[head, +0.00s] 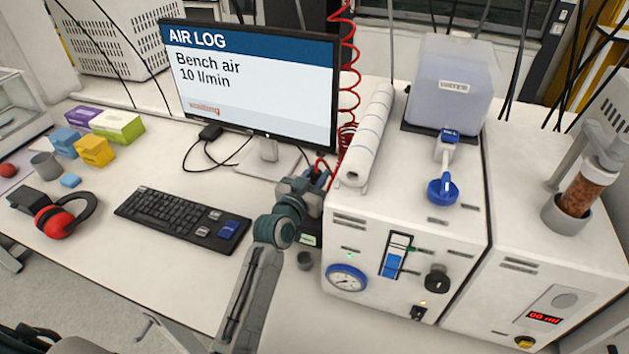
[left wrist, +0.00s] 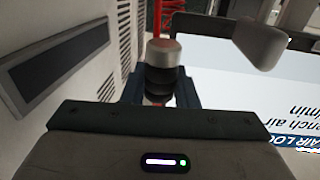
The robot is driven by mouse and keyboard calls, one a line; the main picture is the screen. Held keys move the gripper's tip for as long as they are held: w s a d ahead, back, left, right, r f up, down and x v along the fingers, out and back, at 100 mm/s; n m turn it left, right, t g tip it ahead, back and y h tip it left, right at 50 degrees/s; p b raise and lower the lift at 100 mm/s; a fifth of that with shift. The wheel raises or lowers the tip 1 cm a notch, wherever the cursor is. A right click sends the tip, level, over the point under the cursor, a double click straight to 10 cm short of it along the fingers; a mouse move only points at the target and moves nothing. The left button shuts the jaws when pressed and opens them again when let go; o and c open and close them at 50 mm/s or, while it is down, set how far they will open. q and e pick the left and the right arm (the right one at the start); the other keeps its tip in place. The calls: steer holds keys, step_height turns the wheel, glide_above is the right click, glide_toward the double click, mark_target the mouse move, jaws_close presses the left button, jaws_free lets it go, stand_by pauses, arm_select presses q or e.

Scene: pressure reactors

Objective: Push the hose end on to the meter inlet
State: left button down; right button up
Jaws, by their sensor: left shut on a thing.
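My left gripper (head: 318,178) reaches in beside the left side of the white meter cabinet, behind its front edge. In the left wrist view it is shut on the hose end (left wrist: 162,72), a dark ringed fitting with a pale grey cap. The red coiled hose (head: 347,75) hangs from above and runs down to the gripper; some red also shows in the left wrist view (left wrist: 168,12). The cabinet front carries a flow meter with a blue column (head: 394,262). I cannot make out the meter inlet, nor whether the hose end touches it. My right gripper is not in view.
The monitor (head: 250,75) stands close left of the gripper, its stand (head: 268,165) behind it. A white roll (head: 368,135) and a water tank (head: 455,80) sit on the cabinet. The keyboard (head: 180,217) lies left of my arm.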

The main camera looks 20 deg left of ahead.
arm_select(q)
steer(key=shift+f+b, duration=1)
steer(key=shift+f, duration=0.35)
step_height(320, 180, down, 4)
steer(key=b, duration=0.3)
steer(key=shift+r, duration=0.25)
steer(key=shift+f+b, duration=0.55)
steer(key=shift+f, duration=0.05)
steer(key=shift+f+b, duration=0.5)
